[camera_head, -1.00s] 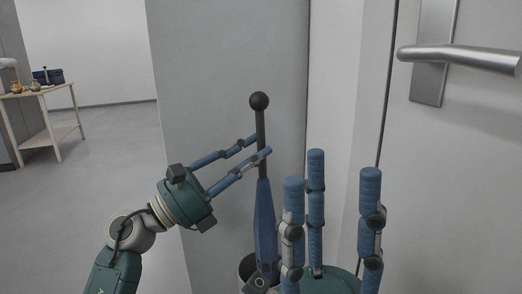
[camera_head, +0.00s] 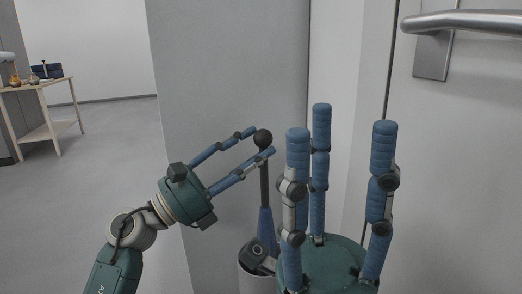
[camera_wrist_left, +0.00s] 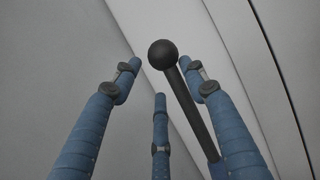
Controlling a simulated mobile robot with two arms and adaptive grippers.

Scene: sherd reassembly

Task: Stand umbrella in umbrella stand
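The umbrella stands nearly upright, with a black ball knob, dark shaft and folded blue canopy (camera_head: 265,228). Its lower part goes down at the pale round umbrella stand (camera_head: 246,284); the stand's opening is partly covered by a dark part in front. My left gripper (camera_head: 260,142) is at the top of the umbrella, fingers on either side of the knob. In the left wrist view the knob (camera_wrist_left: 162,54) sits between spread fingers, with the shaft close to the right finger. My right gripper (camera_head: 340,125) is open and empty, fingers up, right of the umbrella.
A grey wall panel (camera_head: 225,70) stands right behind the umbrella. A door with a metal handle (camera_head: 465,22) is at the right, close to my right gripper. A wooden table (camera_head: 42,112) with small objects is far left. The floor at left is clear.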

